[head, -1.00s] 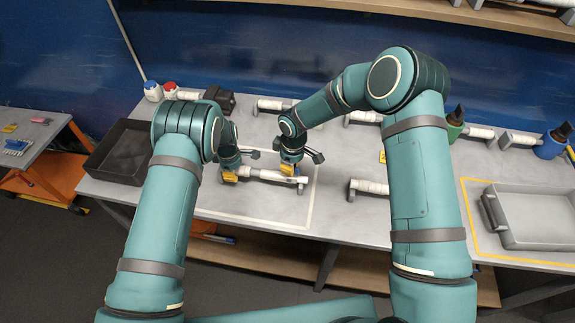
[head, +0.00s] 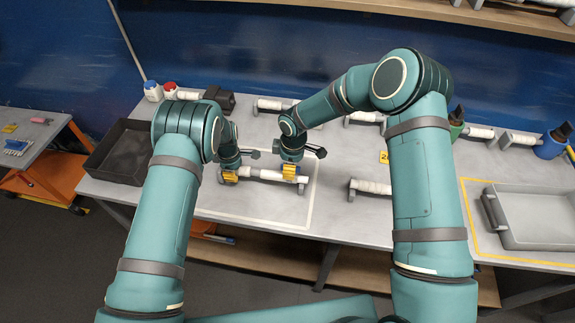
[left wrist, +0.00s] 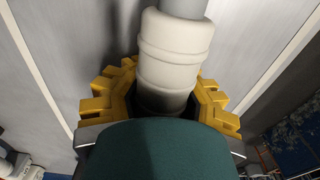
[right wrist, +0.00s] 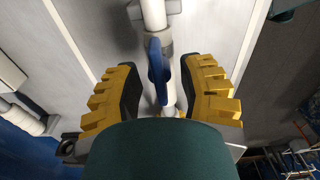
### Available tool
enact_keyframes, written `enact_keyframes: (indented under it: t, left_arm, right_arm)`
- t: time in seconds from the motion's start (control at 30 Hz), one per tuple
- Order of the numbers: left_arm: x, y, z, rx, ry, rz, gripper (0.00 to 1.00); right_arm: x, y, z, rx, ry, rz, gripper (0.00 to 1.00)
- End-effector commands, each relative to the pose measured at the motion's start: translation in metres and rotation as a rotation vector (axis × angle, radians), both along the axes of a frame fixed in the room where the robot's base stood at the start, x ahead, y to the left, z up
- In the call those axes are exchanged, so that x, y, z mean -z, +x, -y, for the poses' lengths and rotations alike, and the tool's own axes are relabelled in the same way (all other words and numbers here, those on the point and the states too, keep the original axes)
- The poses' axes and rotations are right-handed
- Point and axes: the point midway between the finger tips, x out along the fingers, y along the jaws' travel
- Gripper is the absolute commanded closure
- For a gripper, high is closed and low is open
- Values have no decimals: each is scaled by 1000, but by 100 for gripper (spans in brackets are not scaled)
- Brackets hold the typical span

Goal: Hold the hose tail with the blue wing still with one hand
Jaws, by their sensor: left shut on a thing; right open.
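A white tube assembly (head: 265,174) lies along the table in the head view, with grey stands under it. My left gripper (head: 230,176) is at its left end; in the left wrist view it is shut on a thick white ribbed sleeve (left wrist: 170,60), with a grey tube beyond. My right gripper (head: 291,173) is at its right end. In the right wrist view its open yellow fingers stand either side of the blue wing (right wrist: 157,70) and a thin white tail (right wrist: 170,98), apart from both. The lower part of the tail is hidden by my gripper body.
A black tray (head: 122,150) stands at the left and a grey tray (head: 540,212) at the right. Another white tube on a stand (head: 370,186) lies right of my right gripper. More tubes and bottles line the back. Bare tabletop (head: 265,207) lies in front of the assembly.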

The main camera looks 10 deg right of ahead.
Motion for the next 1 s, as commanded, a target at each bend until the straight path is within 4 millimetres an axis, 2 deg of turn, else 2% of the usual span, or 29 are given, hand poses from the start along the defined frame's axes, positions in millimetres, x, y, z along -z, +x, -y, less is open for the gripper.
enact_keyframes:
  t: [0.13, 0.23, 0.5, 0.7, 0.83, 1.0]
  left_arm:
    - [0, 0, 0, -1, 0, 1, 100]
    - [0, 0, -1, -1, 0, 0, 100]
    - [0, 0, -1, -1, 1, 1, 100]
    - [0, 0, -1, -1, 1, 0, 100]
    - [0, 0, -1, -1, 1, 0, 100]
    - [0, 0, -1, -1, 1, 1, 100]
  right_arm:
    - [-7, 0, 1, 1, 0, 1, 61]
    - [-20, 1, 1, 1, 0, 2, 61]
    - [-74, 0, 4, 0, 0, 4, 61]
    - [-106, -1, 6, 0, 0, 3, 61]
    - [-116, -2, 6, -1, 1, 1, 61]
    - [-120, -2, 6, -1, 1, 0, 61]
